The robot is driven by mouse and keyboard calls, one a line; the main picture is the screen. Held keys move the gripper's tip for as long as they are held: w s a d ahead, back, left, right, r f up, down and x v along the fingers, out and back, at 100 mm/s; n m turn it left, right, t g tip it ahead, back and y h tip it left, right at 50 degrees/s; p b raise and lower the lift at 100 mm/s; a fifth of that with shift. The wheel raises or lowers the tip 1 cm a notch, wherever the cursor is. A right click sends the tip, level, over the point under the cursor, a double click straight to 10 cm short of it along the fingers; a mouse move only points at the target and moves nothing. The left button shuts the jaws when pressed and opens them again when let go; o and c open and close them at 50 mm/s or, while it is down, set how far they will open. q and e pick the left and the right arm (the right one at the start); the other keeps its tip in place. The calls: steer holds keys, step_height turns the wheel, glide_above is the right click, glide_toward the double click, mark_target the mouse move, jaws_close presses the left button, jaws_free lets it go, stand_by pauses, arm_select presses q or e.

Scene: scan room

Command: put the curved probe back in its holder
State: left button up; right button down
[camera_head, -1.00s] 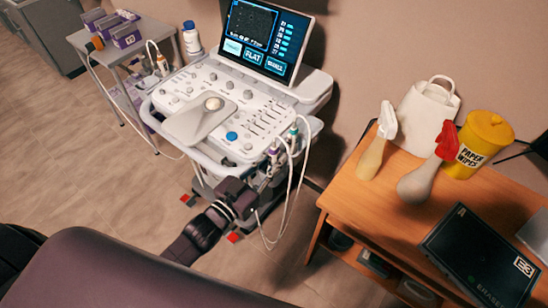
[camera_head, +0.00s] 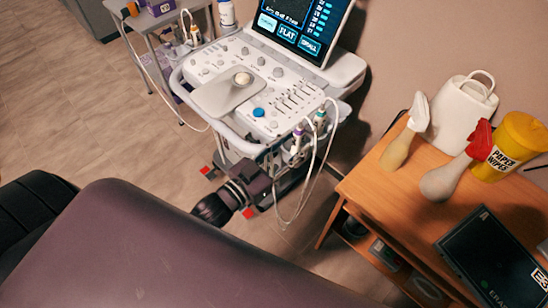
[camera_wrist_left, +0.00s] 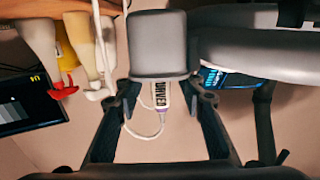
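The curved probe (camera_wrist_left: 161,94) has a white label reading CURVED and a purple collar. It sits with its cable end out of a grey holder cup (camera_wrist_left: 158,45), in the upside-down left wrist view. In the head view the purple-collared probe (camera_head: 297,139) stands upright at the cart's right side. My left gripper (camera_wrist_left: 163,90) is open, with one finger on each side of the probe and visible gaps between. In the head view my left gripper (camera_head: 281,162) is at the holders, its fingertips partly hidden. My right gripper is not in view.
The ultrasound cart (camera_head: 225,75) has a screen (camera_head: 300,20) at its back. A teal-collared probe (camera_head: 319,119) stands close behind, and loose cables hang beside.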

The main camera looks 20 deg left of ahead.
arm_select(q)
steer(key=v, duration=0.9)
steer(key=shift+s+a, duration=0.15)
steer(key=shift+s, duration=0.15)
steer(key=s+a+f+n+g+y, duration=0.1)
steer(key=s+a+f+g+y, duration=0.15)
steer(key=f, duration=0.85)
steer(key=s+a+f+g+y, duration=0.1)
steer(key=s+f+g, duration=0.15)
steer(key=f, duration=0.85)
steer(key=s+a+f+n+g+y, duration=0.1)
steer(key=s+a+f+g, duration=0.15)
steer(key=f, duration=0.85)
steer(key=s+f+g+y, duration=0.1)
steer(key=s+f+g, duration=0.3)
steer(key=s+f, duration=0.5)
steer(key=s+d+f+g, duration=0.1)
steer(key=s+f+g, duration=0.3)
steer(key=s+f, duration=0.5)
steer(key=s, duration=0.6)
steer(key=shift+d+y, duration=0.35)
steer(key=shift+g, duration=0.25)
